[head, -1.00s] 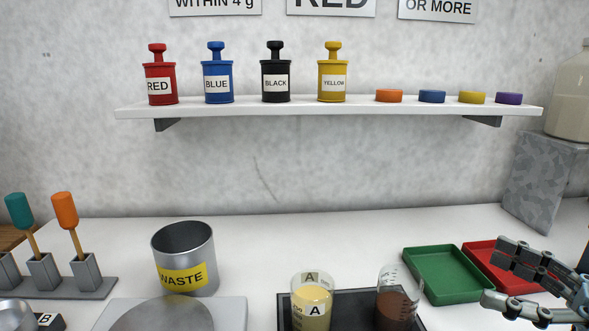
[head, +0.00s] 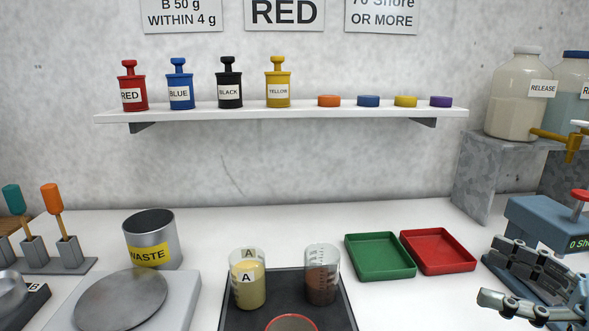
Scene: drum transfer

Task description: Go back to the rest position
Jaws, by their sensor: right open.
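My right gripper (head: 500,275) is at the lower right of the head view. Its fingers point left and are spread apart with nothing between them. It hangs in front of the blue-grey device with a red knob (head: 545,222) and hides part of it. The red tray (head: 438,251) lies just beyond and to the left of the fingers, apart from them in the picture. My left gripper is not in view.
A dark tray (head: 262,312) holds a cup of yellow liquid (head: 250,285) and a cup of brown content (head: 322,280). A green tray (head: 380,256), a waste can (head: 152,238) and a scale (head: 122,300) stand on the table. A shelf (head: 300,113) holds coloured bottles.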

